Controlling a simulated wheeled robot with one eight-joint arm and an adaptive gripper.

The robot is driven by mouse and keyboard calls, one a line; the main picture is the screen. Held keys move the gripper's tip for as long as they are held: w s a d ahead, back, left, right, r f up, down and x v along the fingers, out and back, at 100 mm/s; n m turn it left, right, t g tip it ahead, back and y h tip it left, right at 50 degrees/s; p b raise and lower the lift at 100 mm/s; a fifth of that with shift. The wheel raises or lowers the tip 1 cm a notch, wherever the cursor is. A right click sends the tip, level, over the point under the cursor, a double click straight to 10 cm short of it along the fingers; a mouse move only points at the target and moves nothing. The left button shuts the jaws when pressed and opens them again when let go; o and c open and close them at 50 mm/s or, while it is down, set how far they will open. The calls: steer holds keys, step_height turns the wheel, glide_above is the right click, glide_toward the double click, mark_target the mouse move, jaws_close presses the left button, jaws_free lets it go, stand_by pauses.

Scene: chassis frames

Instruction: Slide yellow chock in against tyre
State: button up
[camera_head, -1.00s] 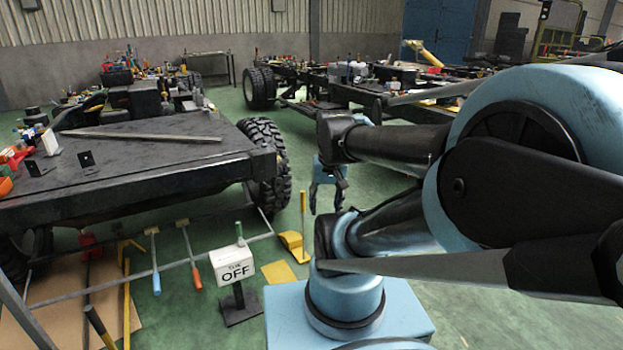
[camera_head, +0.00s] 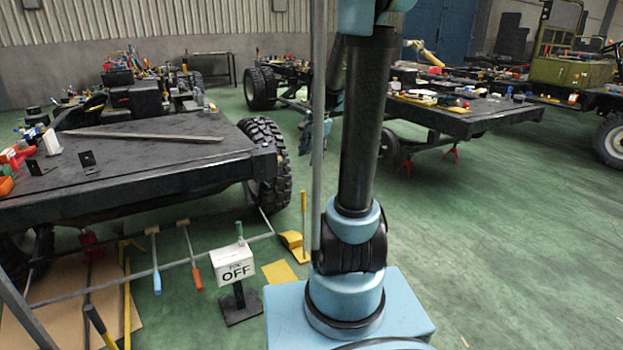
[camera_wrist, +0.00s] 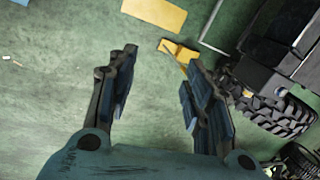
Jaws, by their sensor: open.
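The yellow chock (camera_head: 291,239) stands on the green floor with a tall yellow handle, in front of the black knobbly tyre (camera_head: 266,165) and apart from it. In the wrist view the chock (camera_wrist: 180,51) lies on the floor beyond my fingertips, near the right one, and the tyre (camera_wrist: 280,112) is to the right. My gripper (camera_wrist: 162,58) is open, with nothing between its fingers. In the head view it hangs above the floor, largely hidden behind my arm, to the right of the tyre.
A flat yellow plate (camera_head: 279,273) lies on the floor near the chock. An "OFF" sign (camera_head: 237,265) on a stand is to its left. The black chassis frame (camera_head: 130,160) with loose parts on it reaches to the tyre. The floor at right (camera_head: 500,220) is clear.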

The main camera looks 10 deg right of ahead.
steer(key=w+d+f+m, duration=0.1)
steer(key=w+f+m, duration=0.25)
steer(key=w, duration=0.45)
steer(key=w+d+f+m, duration=0.2)
steer(key=w+f+m, duration=0.15)
steer(key=w, duration=0.55)
steer(key=w+d+f+m+y, duration=0.1)
steer(key=w+d+f+m, duration=0.15)
steer(key=w+f, duration=0.55)
steer(key=w+d+f+m+y, duration=0.1)
steer(key=w+f+m, duration=0.35)
steer(key=f, duration=0.55)
steer(key=w+x, duration=0.1)
steer(key=x, duration=1.6)
steer(key=shift+w, duration=0.15)
steer(key=shift+d+r, duration=0.1)
jaws_close()
